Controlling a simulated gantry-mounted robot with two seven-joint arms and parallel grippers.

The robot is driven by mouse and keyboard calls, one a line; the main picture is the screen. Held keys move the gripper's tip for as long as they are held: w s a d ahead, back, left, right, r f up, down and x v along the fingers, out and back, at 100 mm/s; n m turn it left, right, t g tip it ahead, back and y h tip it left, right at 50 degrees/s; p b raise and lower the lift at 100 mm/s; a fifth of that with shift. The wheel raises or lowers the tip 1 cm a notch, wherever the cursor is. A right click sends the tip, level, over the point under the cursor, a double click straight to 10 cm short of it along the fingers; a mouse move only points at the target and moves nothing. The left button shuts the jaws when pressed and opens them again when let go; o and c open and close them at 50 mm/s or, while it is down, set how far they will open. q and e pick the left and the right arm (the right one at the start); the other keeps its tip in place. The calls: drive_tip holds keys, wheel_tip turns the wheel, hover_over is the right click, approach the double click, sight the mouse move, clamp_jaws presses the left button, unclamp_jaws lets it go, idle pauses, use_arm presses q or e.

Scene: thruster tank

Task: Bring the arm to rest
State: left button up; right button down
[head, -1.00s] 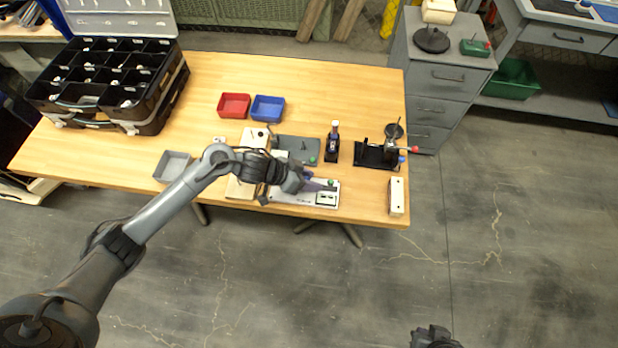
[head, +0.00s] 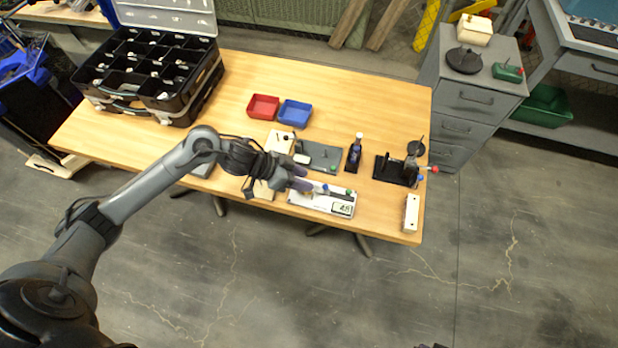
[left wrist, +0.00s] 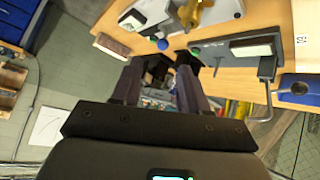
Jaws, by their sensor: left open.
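My left arm comes in from the left in the head view. My left gripper (head: 304,187) hangs over the near edge of the wooden table (head: 345,105), at the left end of a white board with a small display (head: 340,209). In the left wrist view its two dark fingers stand apart with nothing held between them; the gripper (left wrist: 160,75) is open. I cannot tell its exact height above the board. My right gripper is not clearly seen; only a dark sliver shows at the bottom edge of the head view.
A red bin (head: 263,106), a blue bin (head: 295,113), a grey plate (head: 322,155), a dark bottle-like item (head: 354,155) and a black fixture (head: 393,172) stand on the table. A black compartment case (head: 150,75) stands at its left. The floor (head: 300,290) in front is clear.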

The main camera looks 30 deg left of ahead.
use_arm(q)
drive_tip(key=shift+s+a, duration=0.1)
idle(0.4)
drive_tip(key=s+d+f+n+t+h, duration=0.1)
drive_tip(key=s+d+f+n, duration=0.4)
drive_tip(key=s+d, duration=0.85)
drive_tip(key=s+a+r+g+y, duration=0.3)
drive_tip(key=s+a+y, duration=0.45)
drive_tip(key=a, duration=0.45)
wheel_tip(320, 180, up, 33)
drive_tip(key=p, duration=3.4)
drive_tip(key=shift+w+d, duration=0.15)
drive_tip(key=shift+w, duration=0.2)
